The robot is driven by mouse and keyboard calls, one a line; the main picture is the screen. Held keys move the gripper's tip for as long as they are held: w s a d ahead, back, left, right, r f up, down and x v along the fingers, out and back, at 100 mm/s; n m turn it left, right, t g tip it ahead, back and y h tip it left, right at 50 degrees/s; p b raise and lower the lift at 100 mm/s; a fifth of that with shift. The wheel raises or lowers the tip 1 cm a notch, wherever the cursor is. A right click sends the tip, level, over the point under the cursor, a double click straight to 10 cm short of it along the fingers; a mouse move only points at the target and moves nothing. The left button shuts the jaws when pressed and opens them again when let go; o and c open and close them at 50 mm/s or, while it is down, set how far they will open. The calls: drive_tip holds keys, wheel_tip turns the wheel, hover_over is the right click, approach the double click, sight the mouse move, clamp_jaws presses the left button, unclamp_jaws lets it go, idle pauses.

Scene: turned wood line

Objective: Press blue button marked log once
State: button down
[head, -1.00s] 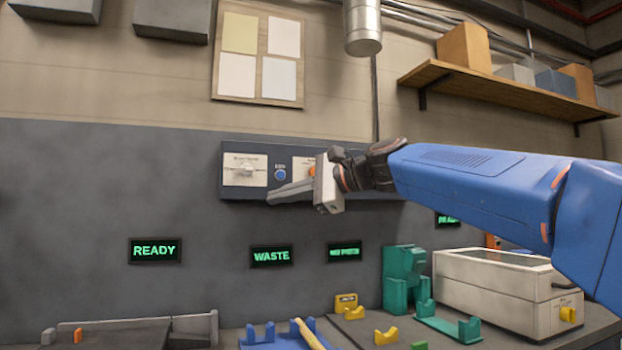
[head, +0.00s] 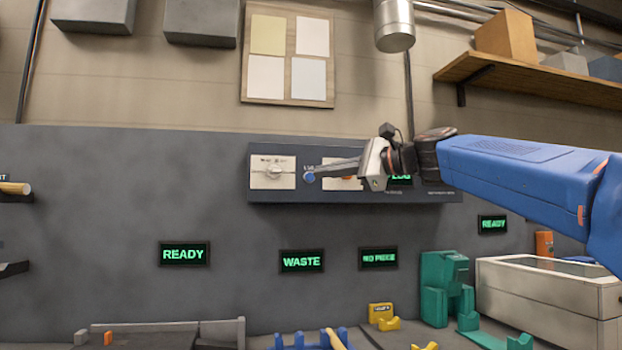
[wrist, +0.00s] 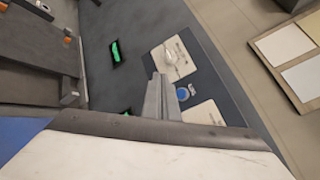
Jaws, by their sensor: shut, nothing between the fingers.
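The blue button (head: 310,177) is a small round cap on the dark control panel (head: 350,193), just right of a white plate with a knob (head: 272,172). Small lettering stands above the button, partly hidden. My gripper (head: 312,172) is shut and empty, its long fingers pointing left with the tips at or very close to the button. In the wrist view the blue button (wrist: 183,93) shows right beside my fingertips (wrist: 158,80). I cannot tell whether they touch it.
A second white plate (wrist: 204,113) sits beside the button, partly behind my gripper. Lit signs READY (head: 184,254), WASTE (head: 302,261) and NO PIECE (head: 378,257) hang below the panel. Coloured fixtures (head: 444,285) and a white box (head: 545,300) stand on the bench.

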drive_tip(key=w+a, duration=0.2)
drive_tip(key=w, duration=0.5)
drive_tip(key=shift+w+a, duration=0.15)
drive_tip(key=shift+w, duration=0.25)
drive_tip(key=shift+w, duration=0.15)
idle(1.8)
drive_tip(key=shift+w+a, duration=0.15)
drive_tip(key=shift+w, duration=0.1)
drive_tip(key=shift+w+a, duration=0.1)
drive_tip(key=shift+w, duration=0.25)
idle(0.8)
drive_tip(key=shift+s, duration=0.1)
drive_tip(key=shift+s+d, duration=0.25)
drive_tip(key=shift+s, duration=0.4)
drive_tip(key=shift+s+d, duration=0.25)
drive_tip(key=shift+s, duration=0.55)
drive_tip(key=shift+s+d, duration=0.2)
drive_tip(key=shift+s, duration=0.6)
drive_tip(key=shift+s+d, duration=0.25)
drive_tip(key=shift+s, duration=0.55)
